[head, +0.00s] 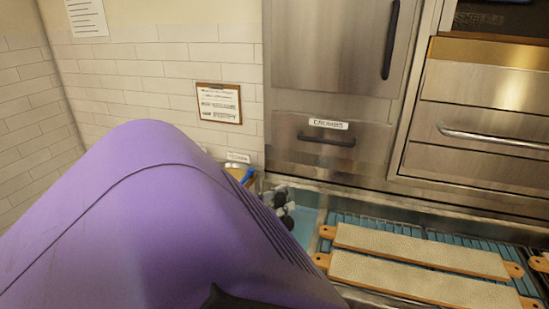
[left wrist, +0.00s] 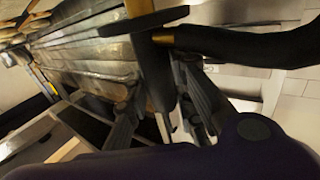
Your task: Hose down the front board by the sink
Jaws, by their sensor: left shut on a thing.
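Two long boards with pale cloth-like tops and orange-brown ends lie side by side on a blue rack in the head view. The front board (head: 430,283) is nearer me and the other board (head: 420,250) is behind it. My left gripper (head: 284,207) shows small and dark just left of the boards, partly hidden by my purple arm. In the left wrist view its fingers (left wrist: 165,92) are closed around a dark upright handle. A black hose-like piece with a brass collar (left wrist: 250,43) joins there. My right gripper is not seen.
The blue-floored basin (head: 305,226) lies left of the boards. A steel cabinet with a labelled drawer (head: 328,145) stands behind. A clipboard (head: 219,103) hangs on the tiled wall. A blue-handled item (head: 248,175) sits behind my arm. My arm hides the lower left.

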